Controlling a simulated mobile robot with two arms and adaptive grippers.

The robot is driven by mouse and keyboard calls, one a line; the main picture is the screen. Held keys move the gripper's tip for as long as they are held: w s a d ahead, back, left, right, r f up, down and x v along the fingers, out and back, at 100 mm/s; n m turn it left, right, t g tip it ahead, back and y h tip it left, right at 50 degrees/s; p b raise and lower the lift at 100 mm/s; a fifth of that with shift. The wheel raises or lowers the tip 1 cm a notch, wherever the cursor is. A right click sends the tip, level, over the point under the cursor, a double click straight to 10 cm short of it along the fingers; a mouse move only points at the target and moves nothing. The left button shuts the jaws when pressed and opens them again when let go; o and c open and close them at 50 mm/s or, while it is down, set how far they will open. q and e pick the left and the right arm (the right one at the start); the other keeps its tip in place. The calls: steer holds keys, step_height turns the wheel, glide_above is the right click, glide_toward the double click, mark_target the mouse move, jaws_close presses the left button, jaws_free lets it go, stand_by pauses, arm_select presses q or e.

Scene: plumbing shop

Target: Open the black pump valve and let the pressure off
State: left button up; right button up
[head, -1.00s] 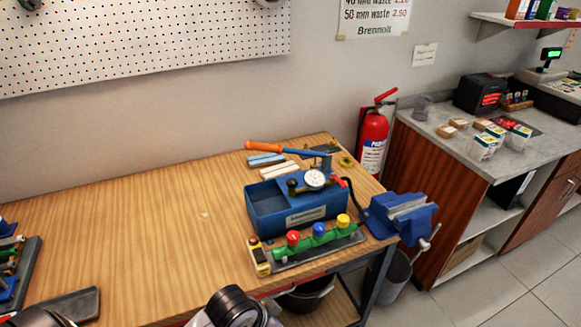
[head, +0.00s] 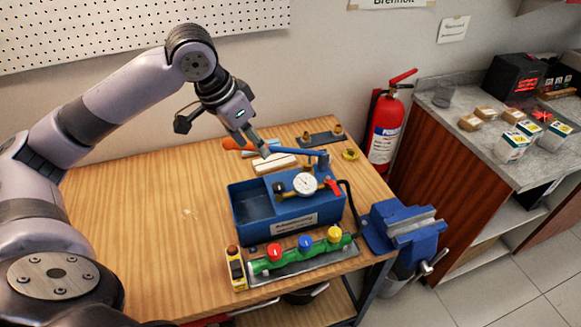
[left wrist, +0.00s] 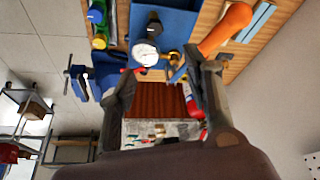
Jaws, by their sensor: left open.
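The blue test pump (head: 250,235) stands on the wooden bench, with an open tank and a round white gauge (head: 304,184). Its black valve knob (head: 280,188) sits just left of the gauge; it also shows in the left wrist view (left wrist: 153,22). A red lever (head: 333,187) is right of the gauge. The blue pump handle (head: 300,157) has an orange grip (head: 233,144). My left gripper (head: 257,147) is open and empty, above and behind the tank beside the orange grip. In the left wrist view the fingers (left wrist: 168,72) are apart. My right gripper is out of view.
A green manifold (head: 300,256) with red, blue and yellow knobs and a yellow device (head: 236,268) stand in front of the pump. A blue vise (head: 405,225) is at the right edge. The left bench is bare. A fire extinguisher (head: 387,125) stands behind.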

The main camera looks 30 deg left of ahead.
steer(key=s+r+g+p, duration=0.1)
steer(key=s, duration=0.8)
arm_select(q)
glide_toward(278, 186)
steer(key=p+x, duration=0.1)
steer(key=x, duration=0.4)
steer(key=shift+w+f, duration=0.1)
steer(key=shift+f, duration=0.1)
steer(key=shift+p+x, duration=0.35)
steer(key=shift+x, duration=0.55)
steer(key=shift+w+f, duration=0.15)
steer(key=shift+f, duration=0.4)
steer(key=c, duration=0.5)
jaws_close()
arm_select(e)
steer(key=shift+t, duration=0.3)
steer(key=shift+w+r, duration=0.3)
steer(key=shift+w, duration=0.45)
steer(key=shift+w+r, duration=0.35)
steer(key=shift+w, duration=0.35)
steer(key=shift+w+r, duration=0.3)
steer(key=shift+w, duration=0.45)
